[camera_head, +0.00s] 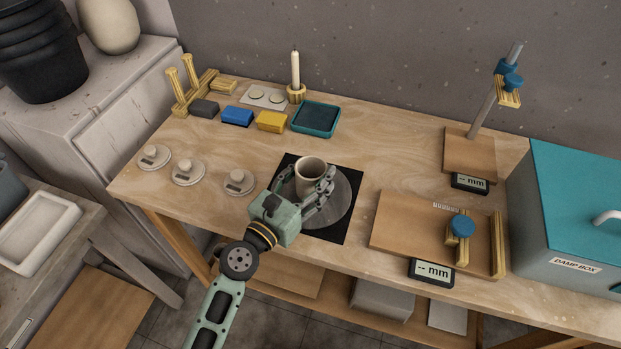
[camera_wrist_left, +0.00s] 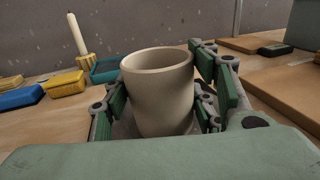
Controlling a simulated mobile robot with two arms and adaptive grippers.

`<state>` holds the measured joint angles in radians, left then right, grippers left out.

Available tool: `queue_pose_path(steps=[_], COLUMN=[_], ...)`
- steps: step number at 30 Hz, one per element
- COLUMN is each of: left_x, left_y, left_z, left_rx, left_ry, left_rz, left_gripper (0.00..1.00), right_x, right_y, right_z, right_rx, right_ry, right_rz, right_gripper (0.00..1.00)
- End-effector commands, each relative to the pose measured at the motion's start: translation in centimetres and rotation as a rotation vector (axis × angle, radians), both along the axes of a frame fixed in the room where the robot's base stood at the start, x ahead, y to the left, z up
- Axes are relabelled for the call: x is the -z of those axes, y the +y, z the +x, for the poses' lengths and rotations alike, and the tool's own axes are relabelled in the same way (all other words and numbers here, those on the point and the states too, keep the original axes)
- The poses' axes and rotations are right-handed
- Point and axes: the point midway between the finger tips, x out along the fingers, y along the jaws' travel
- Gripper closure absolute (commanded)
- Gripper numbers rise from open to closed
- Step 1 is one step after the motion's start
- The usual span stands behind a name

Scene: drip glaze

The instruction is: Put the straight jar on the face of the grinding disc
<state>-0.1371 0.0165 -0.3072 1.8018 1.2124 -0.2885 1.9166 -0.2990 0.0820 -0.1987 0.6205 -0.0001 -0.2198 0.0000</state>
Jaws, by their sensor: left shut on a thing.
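The straight jar (camera_head: 311,173) is a plain beige cylinder, upright, with its open mouth facing up. My left gripper (camera_head: 312,190) is shut on it, with fingers on both sides of its wall. The jar (camera_wrist_left: 160,92) also fills the middle of the left wrist view, between the green finger pads. The grey round grinding disc (camera_head: 340,200) lies on a black square mat, behind and below the jar. The jar is over the disc's face in the head view; its base is hidden by the fingers, so I cannot tell if it touches. My right gripper is not in view.
Small round weights (camera_head: 188,172) stand at the table's left. Coloured blocks (camera_head: 237,117), a candle (camera_head: 295,72) and a teal tray (camera_head: 316,119) line the back. A wooden measuring board (camera_head: 400,222) and a damp box (camera_head: 575,215) are at right.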

Motion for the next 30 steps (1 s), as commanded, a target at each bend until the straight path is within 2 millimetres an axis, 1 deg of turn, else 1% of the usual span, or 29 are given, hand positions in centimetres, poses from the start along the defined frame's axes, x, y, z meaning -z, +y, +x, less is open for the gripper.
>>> queue_pose_path(steps=[2, 6, 7, 12, 13, 21, 24, 26, 30], left_x=[-0.1, 0.3, 0.3, 0.2, 0.2, 0.2, -0.2, 0.1, 0.2], left_y=[0.0, 0.0, 0.0, 0.0, 0.0, 0.0, 0.0, 0.4, 1.7], left_z=[0.0, 0.0, 0.0, 0.0, 0.0, 0.0, 0.0, -0.5, -2.7], left_rx=[0.000, 0.000, 0.000, 0.000, 0.000, 0.000, 0.000, -0.001, -0.001], left_ry=[-0.002, -0.001, -0.001, 0.000, 0.000, -0.001, 0.000, 0.001, 0.001], left_rz=[-0.001, 0.000, 0.001, 0.001, 0.001, 0.001, 0.000, 0.001, 0.003], left_gripper=[0.80, 0.80, 0.44, 0.29, 0.28, 0.28, 0.28, 0.28, 0.28], right_x=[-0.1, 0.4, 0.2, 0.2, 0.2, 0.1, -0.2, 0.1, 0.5], right_y=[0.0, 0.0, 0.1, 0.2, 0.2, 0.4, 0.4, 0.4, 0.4], right_z=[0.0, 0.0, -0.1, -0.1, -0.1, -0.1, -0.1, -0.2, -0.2], right_rx=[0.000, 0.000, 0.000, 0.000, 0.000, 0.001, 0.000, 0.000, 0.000], right_ry=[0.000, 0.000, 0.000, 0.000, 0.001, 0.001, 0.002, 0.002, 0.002], right_rz=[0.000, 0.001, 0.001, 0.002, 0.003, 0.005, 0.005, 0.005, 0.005], right_gripper=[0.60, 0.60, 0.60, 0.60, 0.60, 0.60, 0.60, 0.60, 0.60])
